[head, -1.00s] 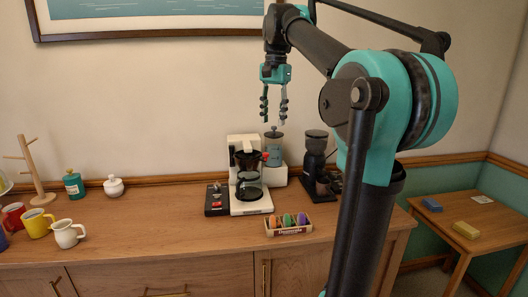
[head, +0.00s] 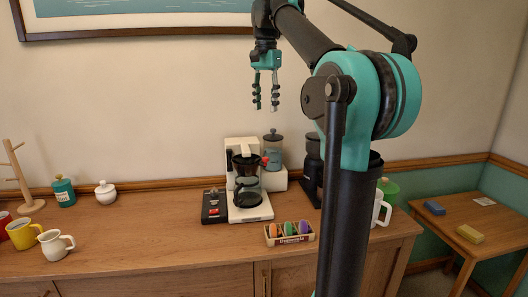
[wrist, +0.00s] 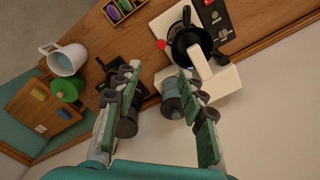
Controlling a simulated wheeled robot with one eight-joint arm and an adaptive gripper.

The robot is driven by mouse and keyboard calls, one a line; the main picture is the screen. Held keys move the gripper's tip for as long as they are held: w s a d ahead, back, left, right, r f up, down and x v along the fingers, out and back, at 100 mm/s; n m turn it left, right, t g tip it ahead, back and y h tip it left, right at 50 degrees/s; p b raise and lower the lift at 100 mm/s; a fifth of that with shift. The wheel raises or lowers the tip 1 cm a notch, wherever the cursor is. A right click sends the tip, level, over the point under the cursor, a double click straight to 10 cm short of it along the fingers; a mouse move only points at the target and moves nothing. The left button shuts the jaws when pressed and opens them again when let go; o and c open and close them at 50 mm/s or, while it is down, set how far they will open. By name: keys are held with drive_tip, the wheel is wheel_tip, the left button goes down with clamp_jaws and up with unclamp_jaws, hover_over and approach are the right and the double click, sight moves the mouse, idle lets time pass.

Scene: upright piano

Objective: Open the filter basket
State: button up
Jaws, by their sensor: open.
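The coffee maker (head: 229,150) is white, with a black filter basket (head: 247,164) above a glass carafe (head: 247,191). It stands on the wooden sideboard against the wall. In the wrist view the black basket (wrist: 190,42) shows near the top, with a red piece (wrist: 161,44) at its left. My gripper (head: 266,108) hangs in the air above the coffee maker, fingers pointing down and apart, holding nothing. In the wrist view my gripper's two fingers (wrist: 160,75) are spread wide, clear of the basket. Whether the basket is latched cannot be told.
A black switch box (head: 214,206) sits left of the coffee maker. A tray of coloured items (head: 290,240) lies in front. A blue-grey canister (head: 273,150) and black grinder (head: 313,165) stand to the right. Mugs (head: 56,244) are at the left.

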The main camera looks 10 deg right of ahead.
approach(265, 158)
wheel_tip(265, 158, down, 8)
drive_tip(key=shift+w+f, duration=0.1)
drive_tip(key=shift+f, duration=0.1)
idle(0.4)
clamp_jaws()
idle(0.4)
